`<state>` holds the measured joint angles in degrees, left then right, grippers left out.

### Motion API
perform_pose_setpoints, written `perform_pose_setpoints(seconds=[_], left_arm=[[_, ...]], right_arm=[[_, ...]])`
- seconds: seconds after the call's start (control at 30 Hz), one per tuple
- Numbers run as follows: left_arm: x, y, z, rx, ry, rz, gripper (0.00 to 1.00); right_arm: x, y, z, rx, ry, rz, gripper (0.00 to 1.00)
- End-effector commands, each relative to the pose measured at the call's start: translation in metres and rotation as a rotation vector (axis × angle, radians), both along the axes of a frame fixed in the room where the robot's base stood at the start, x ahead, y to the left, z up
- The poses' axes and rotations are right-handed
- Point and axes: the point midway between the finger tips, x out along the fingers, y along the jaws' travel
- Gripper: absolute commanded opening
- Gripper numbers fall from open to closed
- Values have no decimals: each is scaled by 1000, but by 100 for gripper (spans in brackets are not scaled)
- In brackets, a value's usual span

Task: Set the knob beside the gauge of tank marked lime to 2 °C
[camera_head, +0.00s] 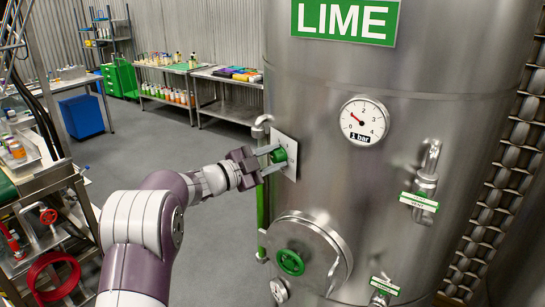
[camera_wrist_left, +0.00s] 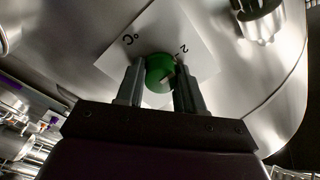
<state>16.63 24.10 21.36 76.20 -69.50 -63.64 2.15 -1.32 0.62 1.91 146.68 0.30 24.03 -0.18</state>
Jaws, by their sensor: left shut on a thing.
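The steel tank (camera_head: 335,190) carries a green sign (camera_head: 345,20) reading LIME. A round white gauge (camera_head: 364,121) on its front has a red needle and the label "1 bar". Left of the gauge, a white plate (camera_head: 289,170) bears a green knob (camera_head: 280,155). My left gripper (camera_head: 276,160) is shut on the green knob, with a finger on each side. In the left wrist view, the knob (camera_wrist_left: 160,72) sits between the fingertips, and the plate (camera_wrist_left: 190,45) shows "°C" and "2". The knob's pointer and the rest of the scale are hidden or too small to read. My right gripper is out of view.
A valve (camera_head: 425,185) with a green label projects at the right, another (camera_head: 382,288) below. A green vertical pipe (camera_head: 262,205) runs behind my gripper. Shelves with bottles (camera_head: 170,80) stand at the back; floor between is clear.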

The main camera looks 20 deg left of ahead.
Motion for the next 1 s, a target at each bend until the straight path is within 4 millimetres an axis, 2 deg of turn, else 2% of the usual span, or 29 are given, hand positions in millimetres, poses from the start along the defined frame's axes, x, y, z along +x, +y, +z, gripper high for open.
perform_pose_setpoints(seconds=[0.37, 0.4, 0.47, 0.5, 0.8, 0.87, 1.0], left_arm=[[0, 1, 2, -6, -1, 2, 7], [0, 1, 2, -6, -1, 2, 40], [0, 1, 2, -6, 0, 2, 60], [0, 1, 2, -6, 0, 2, 63], [-2, 3, -2, -3, 3, 1, 63], [-8, 8, -4, -3, 1, 2, 63], [-35, 32, -9, -3, 0, 5, 63]], right_arm=[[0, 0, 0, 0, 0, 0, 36], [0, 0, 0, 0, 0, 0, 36], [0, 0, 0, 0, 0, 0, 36], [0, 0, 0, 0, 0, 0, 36], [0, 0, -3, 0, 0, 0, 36], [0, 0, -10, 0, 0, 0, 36], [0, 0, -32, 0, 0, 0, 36]])
